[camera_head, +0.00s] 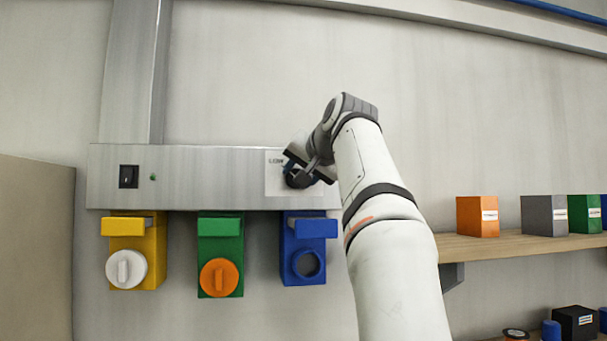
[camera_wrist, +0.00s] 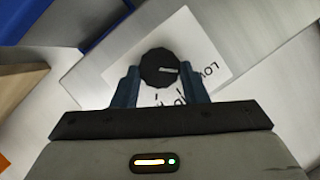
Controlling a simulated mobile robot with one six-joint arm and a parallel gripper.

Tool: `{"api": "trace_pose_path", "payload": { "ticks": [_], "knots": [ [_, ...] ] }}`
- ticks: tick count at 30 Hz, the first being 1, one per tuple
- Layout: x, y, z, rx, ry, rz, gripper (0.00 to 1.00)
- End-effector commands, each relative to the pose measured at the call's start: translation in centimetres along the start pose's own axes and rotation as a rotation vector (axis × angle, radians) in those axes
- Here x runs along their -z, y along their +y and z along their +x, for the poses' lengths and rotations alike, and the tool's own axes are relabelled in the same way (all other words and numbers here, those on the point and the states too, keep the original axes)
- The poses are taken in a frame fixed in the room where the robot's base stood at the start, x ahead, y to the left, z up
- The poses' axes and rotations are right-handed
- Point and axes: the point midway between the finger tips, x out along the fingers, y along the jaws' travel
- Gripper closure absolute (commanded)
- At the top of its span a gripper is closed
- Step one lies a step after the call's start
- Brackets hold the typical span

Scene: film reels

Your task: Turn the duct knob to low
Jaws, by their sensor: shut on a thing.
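The duct knob (camera_wrist: 159,66) is round and black with a ribbed edge. It sits on a white label plate (camera_wrist: 208,52) on the metal duct. My gripper (camera_wrist: 160,84) is shut on the knob, with a blue finger on each side of it. The knob's white pointer line points right in the wrist view, towards the printed word LOW. Other lettering below the knob is partly hidden by the fingers. In the head view my gripper (camera_head: 301,172) is at the duct's right part and covers much of the label plate (camera_head: 277,187).
The metal duct (camera_head: 220,172) carries a black switch (camera_head: 129,176) and a small green light. Below hang yellow (camera_head: 124,240), green (camera_head: 221,250) and blue (camera_head: 309,228) units. A wooden shelf (camera_head: 510,244) with several boxes is at right. A brown panel (camera_head: 35,250) stands at left.

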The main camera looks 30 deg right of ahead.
Motion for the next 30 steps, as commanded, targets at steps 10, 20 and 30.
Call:
{"api": "trace_pose_path", "payload": {
  "ticks": [10,20,30],
  "knots": [
    [-0.2,0.2,0.2,-0.005,-0.009,0.001,0.55],
    [-0.1,0.1,0.1,-0.003,-0.003,0.001,0.39],
    [-0.1,0.2,-2.9,-0.002,0.001,0.0,0.39]
  ]
}}
